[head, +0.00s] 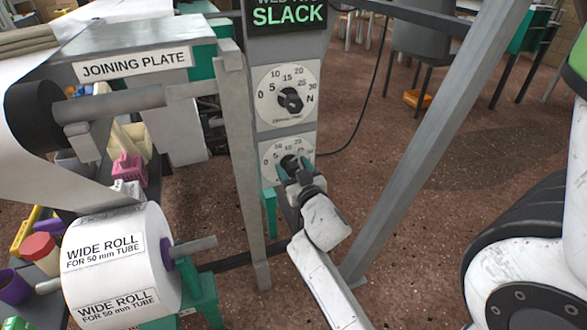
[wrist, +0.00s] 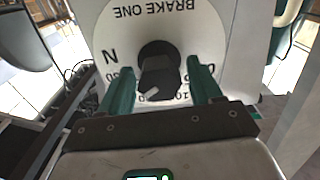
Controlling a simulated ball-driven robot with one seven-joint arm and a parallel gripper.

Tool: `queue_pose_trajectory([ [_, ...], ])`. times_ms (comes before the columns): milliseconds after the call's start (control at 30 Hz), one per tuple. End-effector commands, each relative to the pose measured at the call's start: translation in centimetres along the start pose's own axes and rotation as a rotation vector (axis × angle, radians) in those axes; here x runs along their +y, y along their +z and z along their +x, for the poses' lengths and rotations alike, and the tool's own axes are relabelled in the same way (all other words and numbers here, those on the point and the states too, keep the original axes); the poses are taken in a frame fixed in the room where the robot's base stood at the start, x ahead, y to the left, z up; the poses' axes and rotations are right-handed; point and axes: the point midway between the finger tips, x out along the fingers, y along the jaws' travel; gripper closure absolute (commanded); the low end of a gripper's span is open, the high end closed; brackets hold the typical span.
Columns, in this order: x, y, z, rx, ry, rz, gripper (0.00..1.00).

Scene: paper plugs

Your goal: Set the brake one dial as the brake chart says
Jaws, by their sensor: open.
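The brake one dial (wrist: 165,22) is a white round face in the wrist view, seen upside down with "BRAKE ONE" and "N" printed on it. Its black knob (wrist: 157,77) has a white mark pointing down and slightly left; the number it points at is hidden or unclear. My gripper (wrist: 163,73) is open, with one green finger on each side of the knob and visible gaps. In the head view my gripper (head: 291,169) covers part of the lower dial (head: 267,170) on the grey post. No brake chart can be made out.
An upper dial (head: 268,106) with a black knob sits above the lower one, under a "SLACK" display (head: 287,15). A wide paper roll (head: 105,250) stands at left near the joining plate (head: 134,64). A slanted grey beam (head: 440,140) runs right of my arm.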

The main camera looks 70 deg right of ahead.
Motion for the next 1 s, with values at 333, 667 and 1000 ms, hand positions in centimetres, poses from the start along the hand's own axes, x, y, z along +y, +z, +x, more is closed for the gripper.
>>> queue_pose_trajectory([
  [333,-0.01,0.02,-0.04,0.000,0.000,0.000,0.58],
  [667,-0.02,0.02,-0.05,0.000,0.000,0.000,0.87],
  [1000,-0.13,0.04,-0.05,0.000,-0.002,-0.078,0.87],
])
